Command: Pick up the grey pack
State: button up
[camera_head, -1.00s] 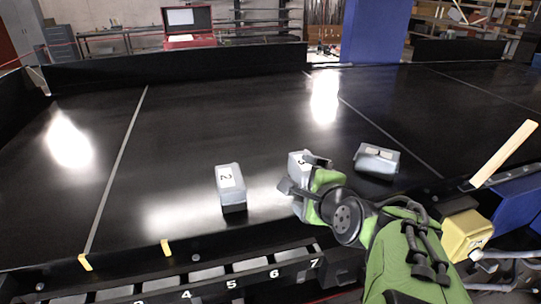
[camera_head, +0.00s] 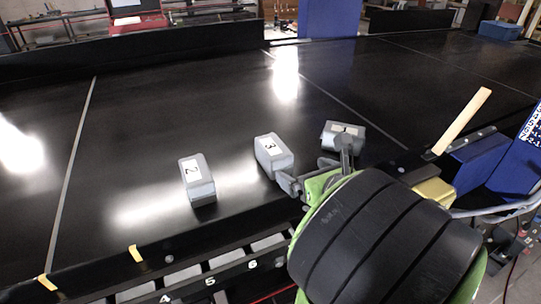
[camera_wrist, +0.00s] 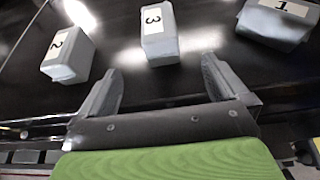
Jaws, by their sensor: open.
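Three grey packs with white number labels lie on the black belt. Pack 2 (camera_head: 197,180) is at the left, pack 3 (camera_head: 274,156) in the middle and pack 1 (camera_head: 343,137) at the right. My gripper (camera_head: 318,169) is open and empty, on the near side of packs 3 and 1; one finger overlaps pack 1 in the head view. In the wrist view, my gripper (camera_wrist: 160,72) has pack 3 (camera_wrist: 159,34) ahead between its finger lines, pack 2 (camera_wrist: 68,56) left and pack 1 (camera_wrist: 278,22) at upper right. Contact is not visible.
The black belt (camera_head: 130,140) is clear to the left and behind the packs. A numbered edge rail (camera_head: 210,281) runs along the near side. A pale wooden strip (camera_head: 462,120) and a blue housing (camera_head: 478,160) stand at the right. A dark wall borders the far side.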

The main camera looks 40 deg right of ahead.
aim_at(283, 159)
jog(key=p+x, duration=0.2)
jog(key=x, duration=0.1)
jog(key=p+x, duration=0.2)
jog(key=x, duration=0.1)
jog(key=p+x, duration=0.2)
jog(key=x, duration=0.1)
jog(key=shift+w+r, duration=0.1)
jog(key=shift+r, duration=0.3)
jog(key=shift+w+d+f+p, duration=0.15)
jog(key=shift+w+f+p, duration=0.25)
jog(key=shift+p, duration=0.5)
jog(key=p+x, duration=0.1)
jog(key=x, duration=0.4)
jog(key=shift+w+d+f, duration=0.15)
jog(key=shift+w+f, duration=0.05)
jog(key=shift+w, duration=0.1)
jog(key=shift+s, duration=0.15)
jog(key=shift+c, duration=1.3)
jog(key=c, duration=1.2)
